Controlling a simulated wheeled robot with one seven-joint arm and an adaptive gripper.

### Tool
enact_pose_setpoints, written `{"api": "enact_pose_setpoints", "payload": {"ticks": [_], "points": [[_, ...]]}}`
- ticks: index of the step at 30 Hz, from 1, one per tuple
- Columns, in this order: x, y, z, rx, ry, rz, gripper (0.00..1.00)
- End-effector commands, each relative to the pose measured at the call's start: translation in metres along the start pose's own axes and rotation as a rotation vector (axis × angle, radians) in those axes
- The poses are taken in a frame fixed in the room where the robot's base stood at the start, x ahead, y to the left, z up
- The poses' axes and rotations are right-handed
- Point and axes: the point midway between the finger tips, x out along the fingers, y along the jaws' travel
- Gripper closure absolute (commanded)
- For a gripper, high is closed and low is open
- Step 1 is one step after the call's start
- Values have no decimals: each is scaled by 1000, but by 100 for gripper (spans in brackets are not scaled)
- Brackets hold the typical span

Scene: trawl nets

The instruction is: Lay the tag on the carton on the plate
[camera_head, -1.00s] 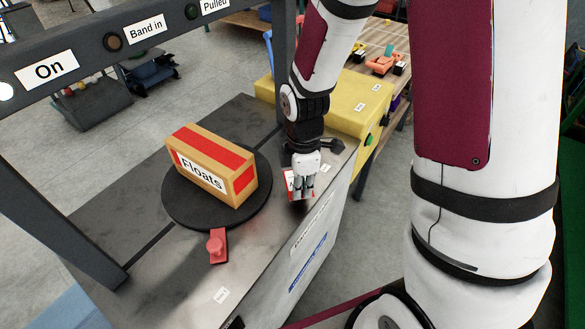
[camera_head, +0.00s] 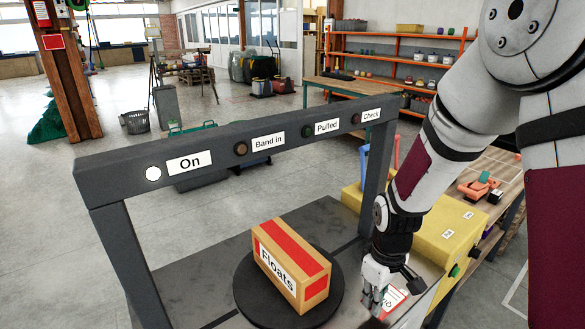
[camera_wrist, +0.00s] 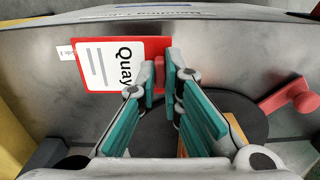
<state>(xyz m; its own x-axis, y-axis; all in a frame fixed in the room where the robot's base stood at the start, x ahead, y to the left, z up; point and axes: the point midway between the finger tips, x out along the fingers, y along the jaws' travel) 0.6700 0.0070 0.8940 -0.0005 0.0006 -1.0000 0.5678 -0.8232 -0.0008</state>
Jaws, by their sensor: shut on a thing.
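The tag is a white card with a red border and the word "Quay" (camera_wrist: 108,65); it also shows beside my gripper in the head view (camera_head: 394,299). My gripper (camera_wrist: 160,76) is shut on the red tab at the tag's edge. In the head view my gripper (camera_head: 373,304) is low over the metal top, right of the carton. I cannot tell whether the tag touches the top. The carton (camera_head: 291,263), brown with red bands and a "Floats" label, sits on the round black plate (camera_head: 244,289). In the wrist view the fingers partly hide carton and plate.
A dark frame (camera_head: 222,152) with lamps labelled On, Band in, Pulled and Check spans the machine; the On lamp is lit white. A yellow box (camera_head: 432,236) stands behind my gripper. A red knobbed handle (camera_wrist: 290,96) is near the plate.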

Motion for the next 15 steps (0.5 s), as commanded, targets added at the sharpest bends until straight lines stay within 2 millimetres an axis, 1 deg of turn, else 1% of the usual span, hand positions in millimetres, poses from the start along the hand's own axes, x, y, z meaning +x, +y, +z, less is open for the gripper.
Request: {"api": "enact_pose_setpoints", "payload": {"ticks": [3, 6, 10, 15], "points": [[-3, 12, -14, 219, 0, 0, 100], [-5, 21, -23, 376, 0, 1, 100], [-6, 28, -31, 517, 0, 1, 100], [-7, 33, -35, 599, 0, 1, 100]]}}
